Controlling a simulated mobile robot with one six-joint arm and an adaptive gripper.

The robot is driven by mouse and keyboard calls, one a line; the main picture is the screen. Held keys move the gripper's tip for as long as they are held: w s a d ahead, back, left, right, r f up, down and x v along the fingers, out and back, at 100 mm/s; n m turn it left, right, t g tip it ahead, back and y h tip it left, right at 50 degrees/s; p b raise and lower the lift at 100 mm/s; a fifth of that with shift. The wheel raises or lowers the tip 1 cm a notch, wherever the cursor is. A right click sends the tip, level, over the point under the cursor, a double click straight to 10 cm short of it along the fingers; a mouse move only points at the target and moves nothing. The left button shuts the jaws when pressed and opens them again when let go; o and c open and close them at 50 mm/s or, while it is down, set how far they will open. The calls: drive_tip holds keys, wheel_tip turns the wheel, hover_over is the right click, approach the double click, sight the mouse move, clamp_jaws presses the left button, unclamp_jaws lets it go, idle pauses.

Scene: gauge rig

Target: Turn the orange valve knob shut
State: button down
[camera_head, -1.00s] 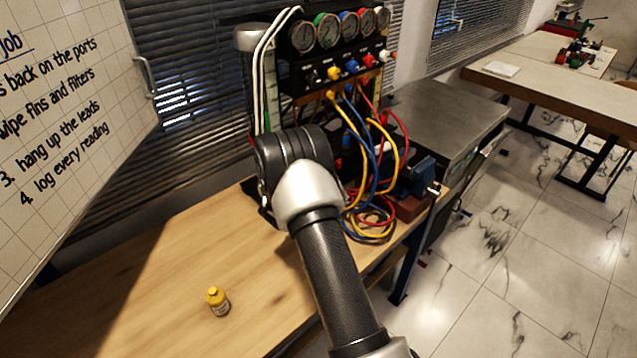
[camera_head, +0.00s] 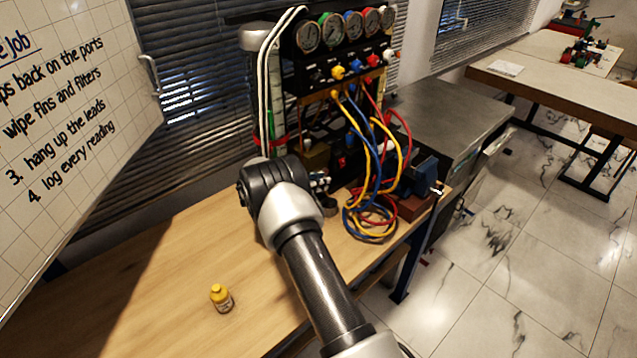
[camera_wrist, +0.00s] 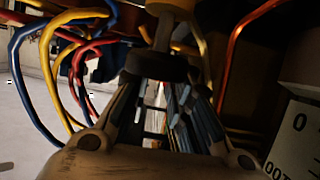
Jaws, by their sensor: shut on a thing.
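My gripper (camera_wrist: 157,80) reaches in under the gauge rig (camera_head: 335,72) in the wrist view, its two fingers closed around a dark round part at the end of a tan stem (camera_wrist: 163,35). This part appears to be the valve knob, but it lies in shadow and no orange shows on it. In the head view my arm covers most of the gripper and the knob is hidden.
Yellow, blue and red leads (camera_head: 372,215) hang from the rig to the right of my wrist, and also show at left in the wrist view (camera_wrist: 50,80). A blue vise (camera_head: 422,172) sits further right.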

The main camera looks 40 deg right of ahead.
drive_tip(key=shift+r, duration=0.2)
drive_tip(key=c, duration=1.4)
unclamp_jaws()
drive_tip(key=shift+c, duration=0.2)
drive_tip(key=shift+f, duration=0.1)
drive_tip(key=v, duration=0.6)
drive_tip(key=shift+a, duration=0.25)
drive_tip(key=shift+s+a+r, duration=0.2)
drive_tip(key=shift+a+r, duration=0.25)
drive_tip(key=shift+a, duration=0.15)
